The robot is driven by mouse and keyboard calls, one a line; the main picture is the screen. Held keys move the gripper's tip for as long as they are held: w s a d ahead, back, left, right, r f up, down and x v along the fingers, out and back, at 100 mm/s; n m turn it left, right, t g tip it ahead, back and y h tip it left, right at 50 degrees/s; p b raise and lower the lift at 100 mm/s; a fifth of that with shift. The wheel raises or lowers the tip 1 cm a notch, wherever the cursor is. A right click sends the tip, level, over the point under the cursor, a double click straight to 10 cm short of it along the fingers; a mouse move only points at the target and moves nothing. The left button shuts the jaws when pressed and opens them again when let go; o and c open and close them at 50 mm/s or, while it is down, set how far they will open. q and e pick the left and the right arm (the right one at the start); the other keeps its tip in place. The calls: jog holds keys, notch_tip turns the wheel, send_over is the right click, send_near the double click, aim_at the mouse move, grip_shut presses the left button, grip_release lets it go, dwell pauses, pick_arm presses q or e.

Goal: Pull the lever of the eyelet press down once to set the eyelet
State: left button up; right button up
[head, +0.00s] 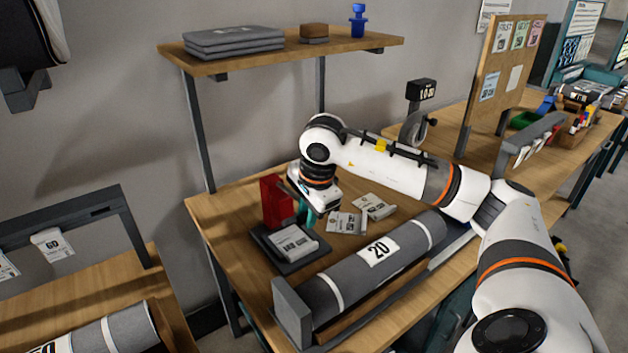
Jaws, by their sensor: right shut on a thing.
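The red eyelet press (276,202) stands upright on the workbench, towards its back left. My right arm reaches in from the right and bends down beside the press. My right gripper (308,213) is at the press's right side, shut on its lever. The gripper and wrist hide the lever, so its angle cannot be told. A grey base plate (264,244) lies in front of the press, with a pale labelled bundle (295,243) on it. My left gripper is not in view.
A large grey roll marked 20 (345,282) lies across the bench's front. Flat labelled packs (346,222) lie right of the gripper. A shelf (350,43) hangs above, holding folded grey cloths (234,40). Bare wood (225,215) shows left of the press.

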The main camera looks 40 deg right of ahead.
jog(key=shift+f, duration=0.15)
jog(key=shift+s+f+b, duration=0.1)
jog(key=shift+f+b, duration=0.65)
jog(key=shift+f, duration=0.05)
